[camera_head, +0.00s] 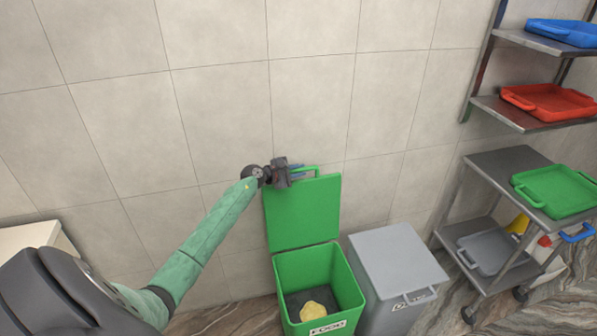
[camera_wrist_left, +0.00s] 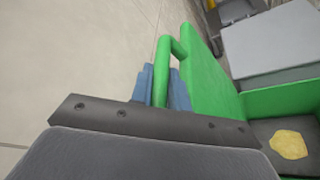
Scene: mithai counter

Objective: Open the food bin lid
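The green food bin (camera_head: 318,258) stands on the floor against the tiled wall, with a "FOOD" label on its front. Its green lid (camera_head: 305,214) stands upright at the back, so the bin is open. A yellow lump (camera_head: 313,310) lies inside on the dark bottom; it also shows in the left wrist view (camera_wrist_left: 288,144). My left gripper (camera_head: 298,172) is at the lid's top edge. In the left wrist view its blue fingers (camera_wrist_left: 164,86) are on both sides of the green lid handle (camera_wrist_left: 163,75), closed around it. My right gripper is not in view.
A grey bin (camera_head: 398,262) with its lid shut stands right of the food bin. Further right is a metal trolley (camera_head: 505,160) with a green tray (camera_head: 555,190); above it are shelves with red (camera_head: 550,102) and blue (camera_head: 565,32) trays. The wall is close behind the lid.

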